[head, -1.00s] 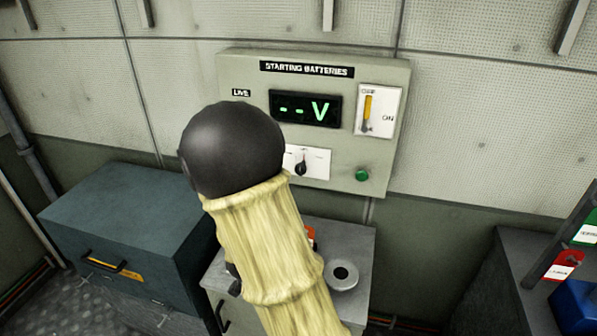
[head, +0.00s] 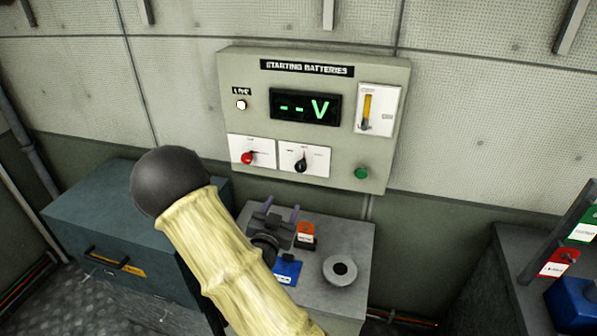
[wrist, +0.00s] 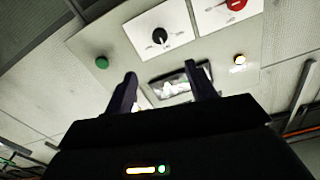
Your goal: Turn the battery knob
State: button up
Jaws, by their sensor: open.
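The grey STARTING BATTERIES panel (head: 235,80) hangs on the wall. Low on it are two rotary knobs on white plates: a red knob (head: 248,158) at left and a black knob (head: 301,163) beside it. Which one is the battery knob is not readable. The wrist view shows the panel upside down, with the black knob (wrist: 159,37) at top and the red knob (wrist: 237,4) cut by the upper edge. My gripper (head: 281,213) is open and empty, below the knobs in the head view. Its fingers (wrist: 163,78) are apart from both knobs.
The panel has a display (head: 305,107) reading "-- V", a switch with a yellow strip (head: 367,108), a green button (head: 361,173) and a white lamp (head: 241,104). A grey cabinet (head: 350,240) below carries an orange-red item (head: 305,235), a blue tag and a round grey disc (head: 340,271).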

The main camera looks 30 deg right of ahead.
aim_at(299, 168)
jog(key=p+x, duration=0.6)
jog(key=x, duration=1)
jog(key=shift+s+d+r, duration=0.1)
jog(key=shift+d, duration=0.05)
jog(key=shift+w+d, duration=0.3)
jog(key=shift+w, duration=0.15)
jog(key=c, duration=1)
